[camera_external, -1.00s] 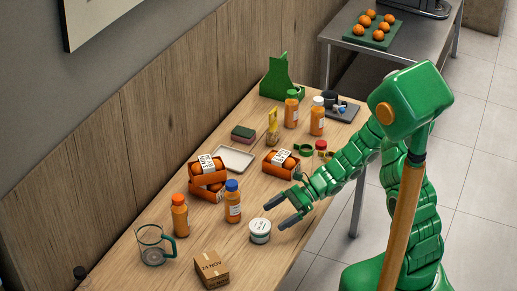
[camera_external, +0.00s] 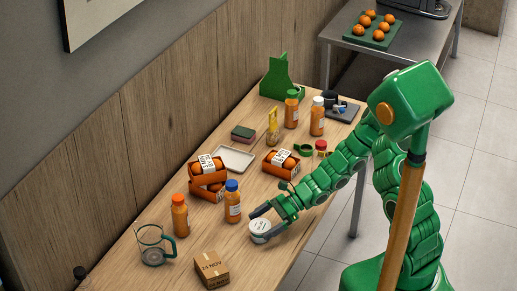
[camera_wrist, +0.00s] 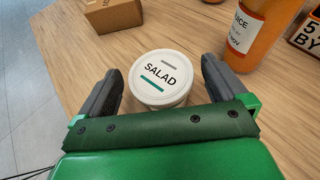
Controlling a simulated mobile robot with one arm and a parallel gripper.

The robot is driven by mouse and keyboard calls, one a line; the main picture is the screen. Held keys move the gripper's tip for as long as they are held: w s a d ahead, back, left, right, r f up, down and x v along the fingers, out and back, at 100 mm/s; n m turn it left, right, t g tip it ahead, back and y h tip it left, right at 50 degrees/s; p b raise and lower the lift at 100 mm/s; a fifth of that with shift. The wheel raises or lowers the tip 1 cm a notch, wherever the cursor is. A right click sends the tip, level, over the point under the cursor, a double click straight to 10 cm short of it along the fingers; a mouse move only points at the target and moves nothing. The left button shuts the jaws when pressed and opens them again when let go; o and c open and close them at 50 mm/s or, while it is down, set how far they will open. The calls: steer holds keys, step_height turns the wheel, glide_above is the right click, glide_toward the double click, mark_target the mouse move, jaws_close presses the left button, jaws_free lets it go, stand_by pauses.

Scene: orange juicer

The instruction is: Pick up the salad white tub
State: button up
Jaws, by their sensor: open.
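The salad white tub (camera_external: 260,226) stands upright near the front edge of the wooden table. In the wrist view its white lid (camera_wrist: 161,76) reads "SALAD" and carries a green bar. My gripper (camera_external: 262,222) is open, with its dark fingers on either side of the tub. In the wrist view the fingers of my gripper (camera_wrist: 162,85) sit left and right of the tub, with a gap showing on each side. The lower near part of the tub is hidden by my gripper's green body.
A juice bottle with a blue cap (camera_external: 232,203) stands close behind the tub; it also shows in the wrist view (camera_wrist: 262,25). A cardboard box (camera_external: 211,268) is at lower left, near a glass jug (camera_external: 152,250). Orange packs (camera_external: 281,163) lie farther back. Bare table lies around the tub.

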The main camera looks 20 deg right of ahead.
mark_target(264, 223)
steer(key=c, duration=1.1)
steer(key=shift+o, duration=0.2)
step_height(264, 223, up, 18)
stand_by(0.3)
